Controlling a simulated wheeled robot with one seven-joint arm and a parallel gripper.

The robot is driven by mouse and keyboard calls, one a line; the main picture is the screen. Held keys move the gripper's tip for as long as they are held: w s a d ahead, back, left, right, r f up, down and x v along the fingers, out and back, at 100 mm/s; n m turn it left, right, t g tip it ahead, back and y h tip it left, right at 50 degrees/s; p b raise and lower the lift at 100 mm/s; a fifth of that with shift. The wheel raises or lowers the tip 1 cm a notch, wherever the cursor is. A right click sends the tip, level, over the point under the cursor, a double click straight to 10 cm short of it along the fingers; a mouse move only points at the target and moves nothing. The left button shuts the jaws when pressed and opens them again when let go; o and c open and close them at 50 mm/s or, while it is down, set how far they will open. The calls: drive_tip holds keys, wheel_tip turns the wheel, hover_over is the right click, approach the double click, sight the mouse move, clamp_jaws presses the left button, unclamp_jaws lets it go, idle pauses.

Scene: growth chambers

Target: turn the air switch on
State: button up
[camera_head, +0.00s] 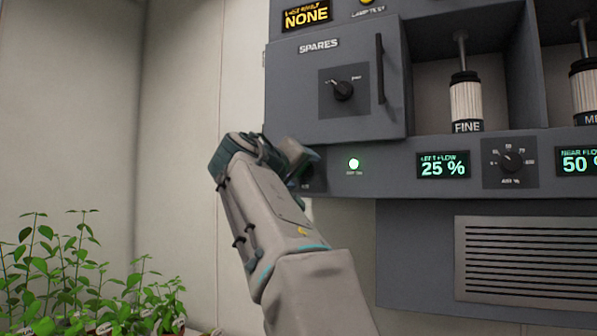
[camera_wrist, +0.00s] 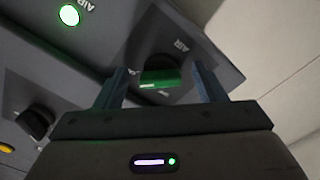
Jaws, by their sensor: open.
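The air switch, a dark round knob with a green face (camera_wrist: 160,79), sits on a dark plate marked AIR in the wrist view. My gripper (camera_wrist: 161,72) is open, with one finger on each side of the switch in that view. I cannot tell whether either finger touches it. In the head view my gripper is at the left end of the panel's lower strip, and my wrist hides most of it and the switch. A lit green lamp (camera_head: 354,164) is just right of the switch; it also shows in the wrist view (camera_wrist: 69,15).
The SPARES door (camera_head: 334,90) with its knob and vertical handle is above my wrist. The AIR % dial (camera_head: 510,158) and a 25 % display (camera_head: 443,165) are farther right. Leafy plants (camera_head: 90,285) stand at lower left. A vent grille (camera_head: 530,260) is below the strip.

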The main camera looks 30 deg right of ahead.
drive_tip(key=b+v, duration=0.1)
drive_tip(key=v, duration=1.2)
drive_tip(key=shift+s+a+b, duration=0.25)
drive_tip(key=shift+a+b, duration=0.05)
drive_tip(key=shift+b, duration=0.05)
wheel_tip(320, 180, down, 23)
drive_tip(key=s+n+g+y+p, duration=0.1)
drive_tip(key=n+g+y+p, duration=0.25)
drive_tip(key=y+p, duration=0.45)
drive_tip(key=s+a+f+m+g+y+p, duration=0.1)
drive_tip(key=s+a+f+g+y+p, duration=0.1)
drive_tip(key=s+f, duration=0.5)
drive_tip(key=s+a+f+m+g+y+p, duration=0.1)
drive_tip(key=s+a+f+g+y+p, duration=0.1)
drive_tip(key=s+f, duration=0.6)
wheel_tip(320, 180, down, 4)
drive_tip(key=shift+s+a+r+g+y+p, duration=0.15)
drive_tip(key=shift+s+a+g+y+p, duration=0.15)
drive_tip(key=shift+a+y+p, duration=0.6)
drive_tip(key=shift+d, duration=0.2)
